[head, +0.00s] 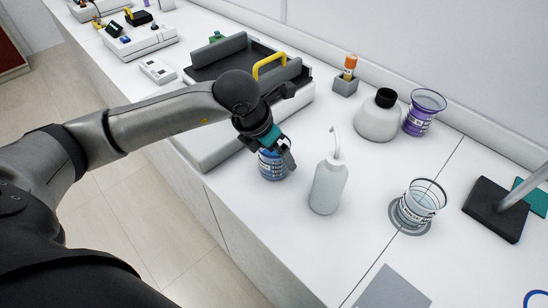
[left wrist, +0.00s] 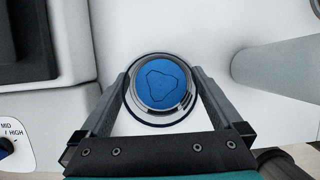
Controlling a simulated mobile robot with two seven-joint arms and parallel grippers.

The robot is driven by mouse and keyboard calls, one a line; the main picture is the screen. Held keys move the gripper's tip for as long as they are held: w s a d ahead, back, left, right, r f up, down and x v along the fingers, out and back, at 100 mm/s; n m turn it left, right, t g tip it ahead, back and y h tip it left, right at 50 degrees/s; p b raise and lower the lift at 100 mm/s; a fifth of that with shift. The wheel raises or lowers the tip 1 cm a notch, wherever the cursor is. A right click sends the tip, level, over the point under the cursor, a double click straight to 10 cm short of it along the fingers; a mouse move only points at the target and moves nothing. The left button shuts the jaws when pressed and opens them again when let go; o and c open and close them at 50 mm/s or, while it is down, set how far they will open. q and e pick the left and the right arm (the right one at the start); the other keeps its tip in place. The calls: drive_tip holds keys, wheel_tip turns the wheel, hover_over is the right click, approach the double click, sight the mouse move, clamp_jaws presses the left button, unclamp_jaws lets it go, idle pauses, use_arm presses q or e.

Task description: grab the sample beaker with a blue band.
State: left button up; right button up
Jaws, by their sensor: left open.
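The beaker with a blue band (head: 272,167) stands upright on the white bench, partly hidden by my left gripper (head: 277,151). In the left wrist view the beaker (left wrist: 160,86) appears from above as a round rim with a blue inside. My left gripper (left wrist: 161,78) is open, with one finger on each side of the beaker. I cannot tell whether either finger touches it. My right gripper is not in view.
A white wash bottle (head: 328,187) stands close to the right of the beaker. A clear beaker (head: 421,204), a purple-banded beaker (head: 424,113) and a black-capped bottle (head: 378,117) stand farther right. A white device with a grey top (head: 210,143) is close to the left.

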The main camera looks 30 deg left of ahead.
use_arm(q)
drive_tip(key=shift+x, duration=1.2)
drive_tip(key=shift+r, duration=0.1)
drive_tip(key=c, duration=1.3)
drive_tip(key=shift+c, duration=0.5)
drive_tip(key=shift+r, duration=0.15)
